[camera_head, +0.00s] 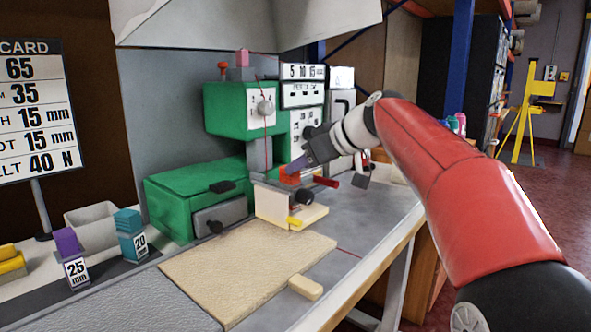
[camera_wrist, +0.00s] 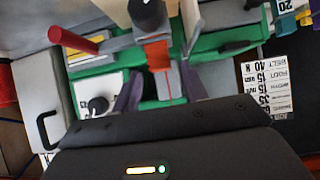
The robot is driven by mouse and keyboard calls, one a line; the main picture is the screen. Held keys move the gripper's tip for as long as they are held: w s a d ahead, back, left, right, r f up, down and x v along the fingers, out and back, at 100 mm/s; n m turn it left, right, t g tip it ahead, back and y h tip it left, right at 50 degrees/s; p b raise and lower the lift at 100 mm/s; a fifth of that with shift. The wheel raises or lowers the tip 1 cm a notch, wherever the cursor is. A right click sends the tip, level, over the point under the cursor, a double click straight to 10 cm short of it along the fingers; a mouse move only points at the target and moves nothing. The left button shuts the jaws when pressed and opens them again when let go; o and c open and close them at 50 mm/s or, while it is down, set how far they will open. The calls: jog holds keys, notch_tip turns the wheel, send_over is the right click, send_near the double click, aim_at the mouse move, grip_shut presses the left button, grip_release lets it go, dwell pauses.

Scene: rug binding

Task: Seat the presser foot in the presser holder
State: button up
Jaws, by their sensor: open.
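An orange-red block, which looks like the presser foot (camera_head: 288,177), sits low at the front of the green machine, below a grey post that looks like the presser holder (camera_head: 259,153). The block (camera_wrist: 157,54) also shows in the wrist view, against grey metal with a red thread. I cannot tell whether the block is fully seated in the holder. My gripper (camera_head: 295,166) is close beside the block. In the wrist view my gripper (camera_wrist: 160,88) has its two purplish fingers apart, one on each side of the grey part, with the block just beyond them.
The green machine (camera_head: 171,200) has a cream guide plate (camera_head: 271,205) at its front and a red handle (camera_head: 326,181) nearby. A beige rug piece (camera_head: 240,270) and a small beige block (camera_head: 305,287) lie on the table.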

jog(key=v, duration=0.8)
jog(key=shift+s+d+r, duration=0.2)
jog(key=s+d+f+m+h, duration=0.3)
jog(key=s+f, duration=0.6)
jog(key=f, duration=0.1)
jog(key=s+d+f+m+h, duration=0.3)
jog(key=s+d+f+m, duration=0.1)
jog(key=s+f, duration=0.6)
jog(key=s+d+f+m+g+h, duration=0.1)
jog(key=s+d+f+m+h, duration=0.1)
jog(key=s+f, duration=0.7)
jog(key=shift+s+d+f+m+h, duration=0.4)
jog(key=shift+s+d+m, duration=0.2)
jog(key=shift+d+m, duration=0.1)
